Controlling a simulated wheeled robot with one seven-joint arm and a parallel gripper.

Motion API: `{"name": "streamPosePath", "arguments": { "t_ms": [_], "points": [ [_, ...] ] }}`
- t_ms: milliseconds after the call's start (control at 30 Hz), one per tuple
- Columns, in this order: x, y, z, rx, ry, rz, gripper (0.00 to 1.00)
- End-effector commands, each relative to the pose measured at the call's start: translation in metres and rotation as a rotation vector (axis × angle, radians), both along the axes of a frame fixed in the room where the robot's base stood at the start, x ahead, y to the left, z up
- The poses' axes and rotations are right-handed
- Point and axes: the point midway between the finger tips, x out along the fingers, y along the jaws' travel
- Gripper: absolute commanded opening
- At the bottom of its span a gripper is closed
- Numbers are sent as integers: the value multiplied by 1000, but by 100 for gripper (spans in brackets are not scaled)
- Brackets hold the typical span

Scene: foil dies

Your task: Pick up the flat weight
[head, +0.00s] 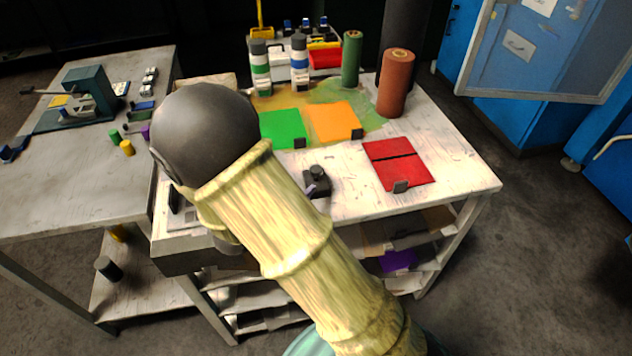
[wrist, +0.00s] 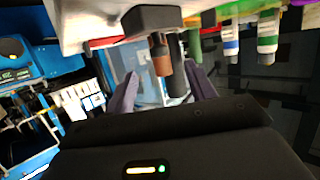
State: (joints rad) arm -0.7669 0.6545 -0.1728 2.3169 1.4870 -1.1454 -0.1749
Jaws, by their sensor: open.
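A small dark block with a round knob (head: 317,174) stands on the white table (head: 455,176), just right of my arm in the head view. In the wrist view a dark block (wrist: 152,20) shows close up, at the top, beyond my fingertips. Small dark pieces lie on the green sheet (head: 299,143), the orange sheet (head: 357,133) and the red sheet (head: 400,187). I cannot tell for certain which is the flat weight. My gripper (wrist: 162,70) is open, with nothing seen between its fingers. My arm hides most of it in the head view.
A brown roll (head: 396,83) and a green roll (head: 351,60) stand at the table's back, near bottles (head: 300,62) and a red bin (head: 325,58). A grey bench (head: 60,185) stands left. Bare table lies right of the red sheet.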

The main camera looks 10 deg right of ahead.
Motion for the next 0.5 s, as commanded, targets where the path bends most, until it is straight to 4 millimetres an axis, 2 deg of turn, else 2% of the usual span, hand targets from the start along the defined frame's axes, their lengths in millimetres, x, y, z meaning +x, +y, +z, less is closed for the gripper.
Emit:
{"name": "streamPosePath", "arguments": {
  "t_ms": [300, 500],
  "points": [
    [36, -37, -16, -1, 1, -2, 55],
    [43, -43, -18, 0, -1, 1, 55]
  ]
}}
